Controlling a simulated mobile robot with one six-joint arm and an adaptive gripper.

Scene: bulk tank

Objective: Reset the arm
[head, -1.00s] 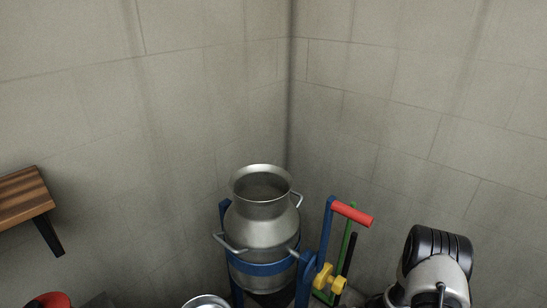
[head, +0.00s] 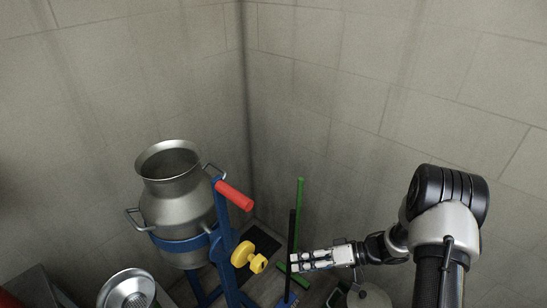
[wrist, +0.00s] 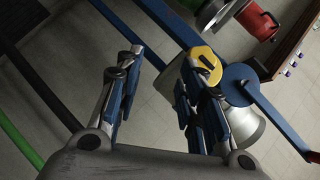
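My gripper (head: 297,262) shows in the head view at the lower middle, reaching left from my arm on the right. In the wrist view my gripper (wrist: 158,72) has its two fingers apart, with nothing between them. A milk can (head: 178,208) of grey metal hangs in a blue stand (head: 223,240) to the left of my gripper. The stand has a red handle (head: 234,195) and a yellow knob (head: 245,256). The knob also shows in the wrist view (wrist: 205,64), behind the right finger. The gripper looks apart from the stand in the head view.
A green pole (head: 299,205) and a black pole (head: 292,232) stand just behind my gripper. A metal strainer or lid (head: 128,290) is at the lower left. A pale rounded vessel (head: 369,297) is below my forearm. Bare walls (head: 350,90) meet behind the stand.

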